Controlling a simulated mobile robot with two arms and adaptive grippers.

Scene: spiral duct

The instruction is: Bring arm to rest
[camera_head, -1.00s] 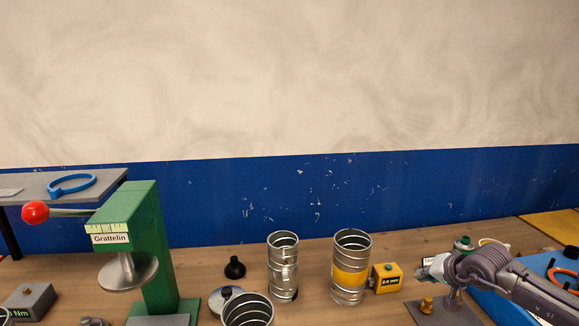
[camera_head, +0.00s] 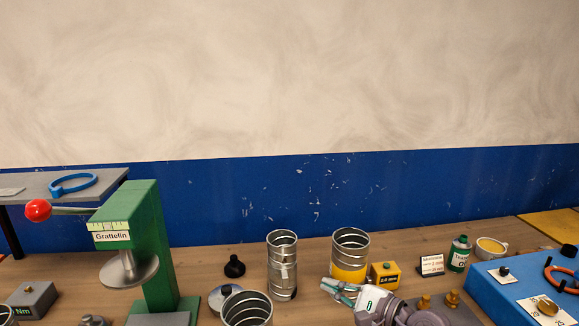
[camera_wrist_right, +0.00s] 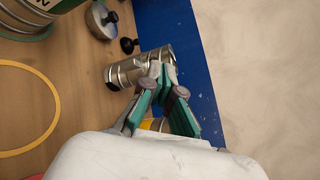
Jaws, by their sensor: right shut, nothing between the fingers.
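My right gripper (camera_head: 342,290) is low at the front of the bench in the head view, its fingertips pointing left, in front of the yellow-banded duct (camera_head: 350,252). It is shut with nothing between its fingers. In the right wrist view the green-padded fingers of my right gripper (camera_wrist_right: 164,72) overlap the plain metal duct (camera_wrist_right: 122,74) in the picture; whether they touch it I cannot tell. That plain duct (camera_head: 283,262) stands upright in the head view. My left gripper is not in view.
A green press (camera_head: 152,225) with a red-knobbed lever stands at left. A yellow block (camera_head: 384,274), a green bottle (camera_head: 459,254), a cup (camera_head: 490,247) and a blue box (camera_head: 515,290) are at right. A third duct (camera_head: 247,310) stands in front.

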